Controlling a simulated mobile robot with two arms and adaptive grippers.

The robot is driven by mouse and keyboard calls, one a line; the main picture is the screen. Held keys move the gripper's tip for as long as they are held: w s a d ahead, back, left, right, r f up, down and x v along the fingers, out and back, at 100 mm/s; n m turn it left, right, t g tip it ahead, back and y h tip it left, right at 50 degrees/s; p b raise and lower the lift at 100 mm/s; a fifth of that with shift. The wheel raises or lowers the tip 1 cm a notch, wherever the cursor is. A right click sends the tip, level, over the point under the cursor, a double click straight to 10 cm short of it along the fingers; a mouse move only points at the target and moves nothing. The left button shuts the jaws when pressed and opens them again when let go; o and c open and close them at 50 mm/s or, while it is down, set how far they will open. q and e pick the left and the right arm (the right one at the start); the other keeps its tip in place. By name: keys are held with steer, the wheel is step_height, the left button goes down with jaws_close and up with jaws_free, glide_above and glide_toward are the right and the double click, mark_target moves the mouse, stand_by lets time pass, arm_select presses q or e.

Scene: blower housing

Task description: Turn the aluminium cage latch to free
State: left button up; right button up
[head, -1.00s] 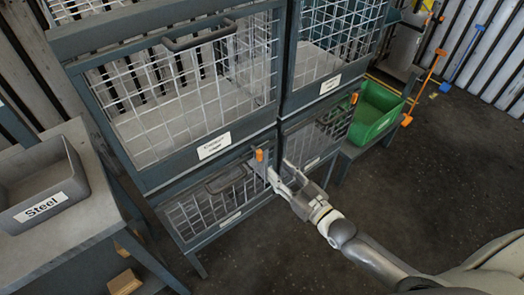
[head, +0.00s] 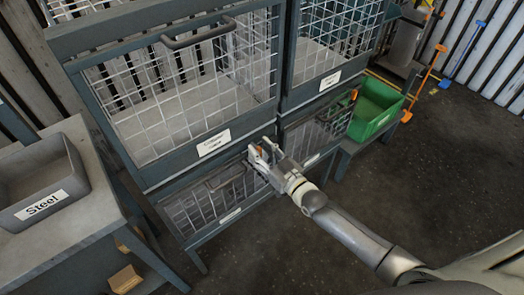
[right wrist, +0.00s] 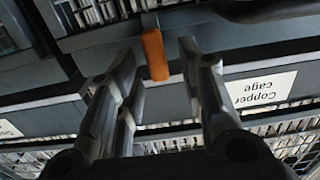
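An orange latch handle (head: 259,149) sits at the upper right corner of the lower left cage (head: 215,200). In the right wrist view the orange handle (right wrist: 154,55) stands between the fingers of my right gripper (right wrist: 160,62). The fingers are apart, with a visible gap on the right side of the handle; contact on the left is unclear. In the head view my right gripper (head: 264,153) partly hides this latch. The lower cage's label (head: 230,216) is too small to read. My left gripper is not in view.
The cage above bears a "Copper cage" label (right wrist: 262,90). Another orange latch (head: 354,94) is on the lower right cage (head: 315,130), beside a green bin (head: 375,108). A grey "Steel" bin (head: 45,185) stands on a table at left.

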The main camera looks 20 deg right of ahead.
jaws_close()
steer(key=m+b, duration=0.1)
steer(key=m, duration=0.3)
steer(key=m+b, duration=0.1)
steer(key=m, duration=0.7)
steer(key=shift+w+d+f+b, duration=0.15)
steer(key=shift+d+f+b, duration=0.15)
steer(key=shift+d+b, duration=0.1)
steer(key=m+b, duration=0.2)
steer(key=m, duration=0.4)
steer(key=shift+f, duration=0.1)
stand_by(0.5)
jaws_free()
